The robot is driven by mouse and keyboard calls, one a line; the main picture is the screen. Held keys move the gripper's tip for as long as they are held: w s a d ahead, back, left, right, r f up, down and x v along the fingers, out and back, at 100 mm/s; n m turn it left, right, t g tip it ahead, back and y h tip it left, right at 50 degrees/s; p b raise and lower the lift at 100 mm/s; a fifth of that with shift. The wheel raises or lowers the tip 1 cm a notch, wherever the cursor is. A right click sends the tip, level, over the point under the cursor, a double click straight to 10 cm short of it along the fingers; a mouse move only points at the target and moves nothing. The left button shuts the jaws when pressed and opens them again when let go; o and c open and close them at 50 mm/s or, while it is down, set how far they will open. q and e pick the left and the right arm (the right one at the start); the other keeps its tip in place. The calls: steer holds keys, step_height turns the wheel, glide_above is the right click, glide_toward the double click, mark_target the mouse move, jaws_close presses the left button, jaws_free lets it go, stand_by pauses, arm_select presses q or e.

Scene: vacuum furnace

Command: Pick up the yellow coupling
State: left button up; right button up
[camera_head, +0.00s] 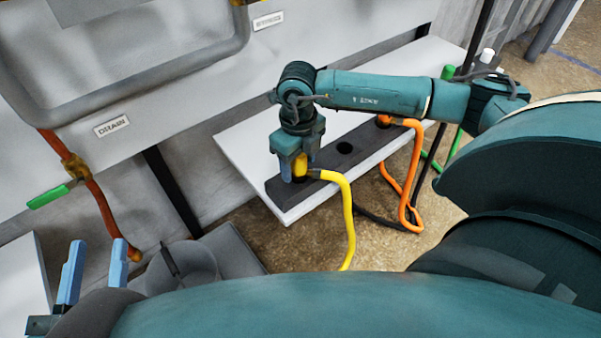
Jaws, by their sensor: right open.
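The yellow coupling (301,165) sits at the near-left end of a dark holder block (325,168), with its yellow hose (347,205) running right and down to the floor. My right gripper (297,172) points down over the coupling, with its blue fingers around it. The fingers are open, and contact with the coupling cannot be made out. The coupling's lower end is hidden. My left gripper (94,268) is at the lower left, far from the coupling, with its two blue fingers wide apart and nothing between them.
The block lies on a white shelf (232,150) and has an empty hole beside an orange coupling (384,121) with an orange hose. A furnace panel with a "DRAIN" label (112,126) stands at the left. A green-handled valve (48,196) hangs on a pipe below it.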

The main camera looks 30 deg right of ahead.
steer(key=shift+r, duration=0.1)
steer(key=c, duration=1.2)
